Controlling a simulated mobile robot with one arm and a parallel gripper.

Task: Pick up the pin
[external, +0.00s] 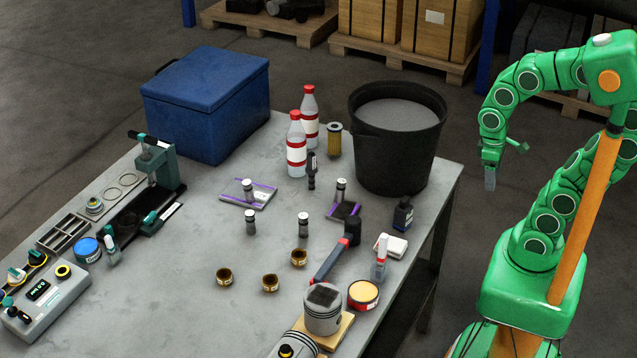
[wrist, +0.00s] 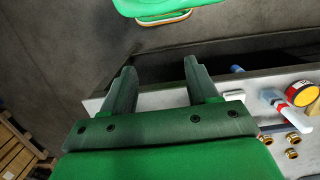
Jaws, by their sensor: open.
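My gripper (external: 506,167) hangs from the green arm beyond the right edge of the table, apart from everything on it. In the wrist view its two fingers (wrist: 160,66) are spread with nothing between them. I cannot tell for sure which thing is the pin. Small upright grey-and-dark cylinders stand mid-table, one on the left (external: 251,222) and one to its right (external: 303,225). Similar ones stand on a left pad (external: 248,188) and a right pad (external: 341,188). A silver piston (external: 323,311) sits on a wooden block at the front.
The grey table (external: 200,238) also bears a black bucket (external: 393,160), blue box (external: 205,110), red-capped bottles (external: 296,150), a hammer (external: 329,262), a tin (external: 363,294) and brass bushings (external: 270,283). Bushings also show in the wrist view (wrist: 294,139). Open floor lies between table and arm.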

